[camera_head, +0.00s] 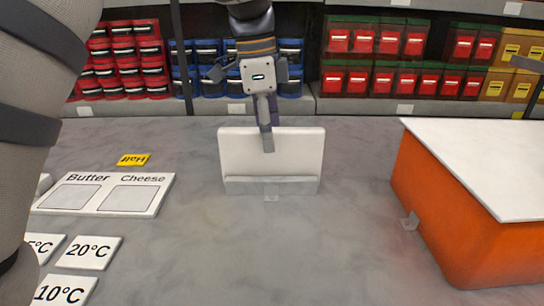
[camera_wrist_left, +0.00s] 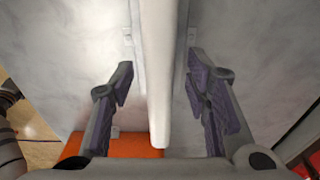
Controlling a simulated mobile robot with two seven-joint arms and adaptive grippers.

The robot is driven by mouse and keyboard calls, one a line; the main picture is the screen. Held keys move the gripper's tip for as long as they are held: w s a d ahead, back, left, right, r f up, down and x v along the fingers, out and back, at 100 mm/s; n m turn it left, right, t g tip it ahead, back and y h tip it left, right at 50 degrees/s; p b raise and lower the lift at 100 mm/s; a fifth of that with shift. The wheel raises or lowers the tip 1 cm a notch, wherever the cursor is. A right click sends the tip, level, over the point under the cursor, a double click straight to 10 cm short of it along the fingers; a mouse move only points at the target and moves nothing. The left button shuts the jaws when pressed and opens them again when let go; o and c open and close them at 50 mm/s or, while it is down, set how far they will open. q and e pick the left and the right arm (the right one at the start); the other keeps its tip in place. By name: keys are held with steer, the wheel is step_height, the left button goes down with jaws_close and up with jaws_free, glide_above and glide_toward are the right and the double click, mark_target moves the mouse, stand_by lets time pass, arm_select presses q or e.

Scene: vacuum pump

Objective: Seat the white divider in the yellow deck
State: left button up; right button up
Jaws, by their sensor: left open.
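The white divider (camera_head: 240,150) stands upright on the grey surface in the middle of the head view, with a low strip along its foot. My left gripper (camera_head: 266,138) points down at its top edge from above and behind. In the left wrist view the divider (camera_wrist_left: 158,60) shows edge-on between the two fingers of my left gripper (camera_wrist_left: 160,82). The fingers are open, with a gap on each side of the panel. My right gripper is not seen. I cannot make out a yellow deck for certain in either view.
An orange block with a white top (camera_head: 430,200) stands at the right. A Butter and Cheese board (camera_head: 105,192), temperature cards (camera_head: 90,252) and a small yellow label (camera_head: 133,159) lie at the left. Shelves of coloured bins (camera_head: 375,80) line the back. The front middle is clear.

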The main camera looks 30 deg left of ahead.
mark_target(271, 158)
arm_select(q)
steer(key=f, duration=0.3)
steer(key=d+f, duration=0.1)
steer(key=shift+w+f, duration=0.25)
steer(key=shift+f, duration=0.05)
jaws_close()
